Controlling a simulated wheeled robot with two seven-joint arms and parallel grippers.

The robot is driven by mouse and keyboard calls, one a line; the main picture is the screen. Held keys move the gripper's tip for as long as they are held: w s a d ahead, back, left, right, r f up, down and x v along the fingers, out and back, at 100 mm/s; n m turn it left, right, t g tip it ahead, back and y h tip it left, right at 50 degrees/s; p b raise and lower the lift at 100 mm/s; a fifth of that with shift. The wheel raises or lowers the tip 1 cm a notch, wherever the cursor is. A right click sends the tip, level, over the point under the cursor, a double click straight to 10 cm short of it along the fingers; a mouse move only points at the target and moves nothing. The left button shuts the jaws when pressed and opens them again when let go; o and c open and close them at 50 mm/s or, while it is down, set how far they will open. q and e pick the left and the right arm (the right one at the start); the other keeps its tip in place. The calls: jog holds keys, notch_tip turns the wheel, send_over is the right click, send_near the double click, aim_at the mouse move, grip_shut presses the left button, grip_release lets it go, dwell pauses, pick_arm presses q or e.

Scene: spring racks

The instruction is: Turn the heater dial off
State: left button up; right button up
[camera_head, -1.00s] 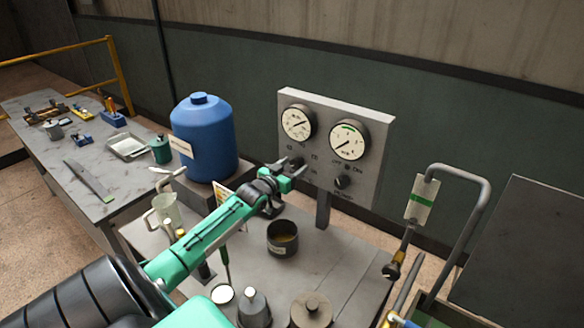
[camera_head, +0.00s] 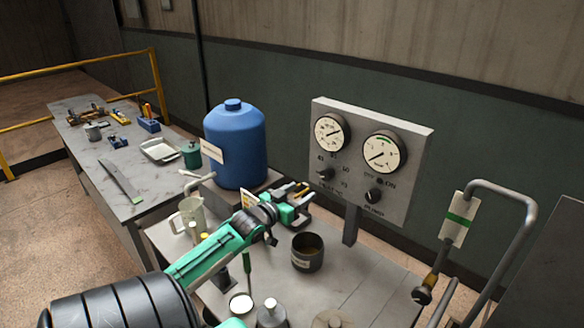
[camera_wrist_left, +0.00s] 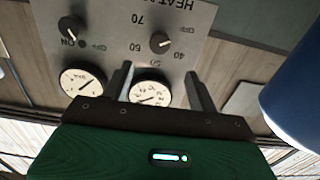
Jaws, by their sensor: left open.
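The heater dial (camera_head: 325,174) is the left black knob on the grey gauge panel (camera_head: 405,205), below the left gauge. In the left wrist view the panel appears upside down, with the heater dial (camera_wrist_left: 160,42) among the marks OFF, 40, 50, 60 and 70. Its pale pointer line looks turned toward the 40 and OFF side; the exact setting is unclear. My left gripper (camera_head: 304,191) is open and empty, in front of and slightly below left of the dial, apart from it. In the wrist view its fingers (camera_wrist_left: 158,72) stand spread, with the dial beyond them. My right gripper is not seen.
A second dial for the pump (camera_head: 374,195) is right of the heater dial. A blue tank (camera_head: 235,145) stands close left of my gripper. A dark pot (camera_head: 307,252) sits on the bench below. A bent grey pipe (camera_head: 525,215) rises at right.

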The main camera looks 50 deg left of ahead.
pick_arm(q)
jog(key=shift+s+d+b, duration=0.15)
jog(key=shift+s+b, duration=0.15)
jog(key=shift+s, duration=1)
